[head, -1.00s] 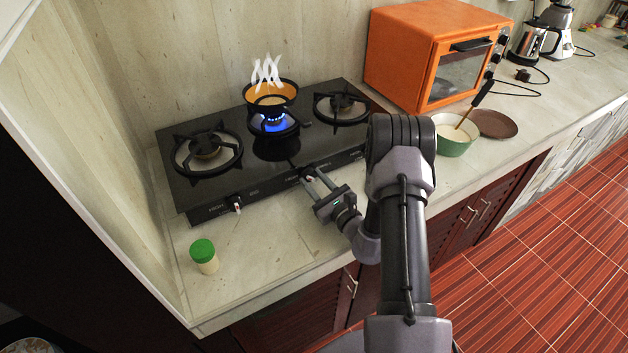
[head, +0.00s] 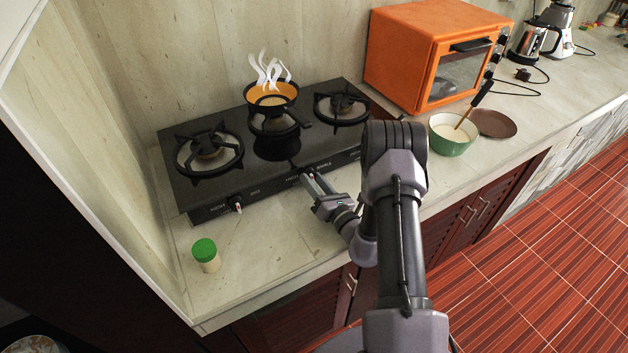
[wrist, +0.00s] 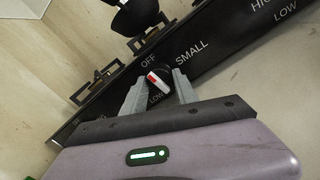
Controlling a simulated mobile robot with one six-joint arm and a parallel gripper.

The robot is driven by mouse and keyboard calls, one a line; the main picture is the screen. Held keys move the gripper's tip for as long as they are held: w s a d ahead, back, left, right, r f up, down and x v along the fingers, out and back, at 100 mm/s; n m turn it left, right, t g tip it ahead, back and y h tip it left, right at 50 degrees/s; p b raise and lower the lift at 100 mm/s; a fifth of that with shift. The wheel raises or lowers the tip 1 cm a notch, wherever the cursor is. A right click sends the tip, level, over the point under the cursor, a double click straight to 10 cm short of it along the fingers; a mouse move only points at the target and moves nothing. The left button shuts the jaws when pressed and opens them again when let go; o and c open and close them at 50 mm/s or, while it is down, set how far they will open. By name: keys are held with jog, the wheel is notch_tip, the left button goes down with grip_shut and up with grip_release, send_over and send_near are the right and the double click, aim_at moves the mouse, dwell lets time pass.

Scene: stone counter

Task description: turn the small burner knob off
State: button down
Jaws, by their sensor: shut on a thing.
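The small burner knob (wrist: 162,86) is dark with a white bar and a red tip. In the wrist view it sits between the fingers of my gripper (wrist: 159,93), and the red tip points up-left, towards the OFF label (wrist: 148,62). In the head view my gripper (head: 311,180) is shut on the knob at the middle of the stove's front panel, hiding most of it. The middle burner (head: 275,124), under a small orange pan (head: 271,99), shows no flame. Steam rises from the pan.
The black stove (head: 262,169) has another knob (head: 237,204) at left. A green-capped shaker (head: 205,255) stands at the front left of the counter. A green pot (head: 452,146) and an orange oven (head: 400,60) stand at right. The front counter strip is mostly clear.

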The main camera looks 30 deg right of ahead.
dwell(0.5)
jog(key=c, duration=0.9)
grip_release()
jog(key=shift+c, duration=0.2)
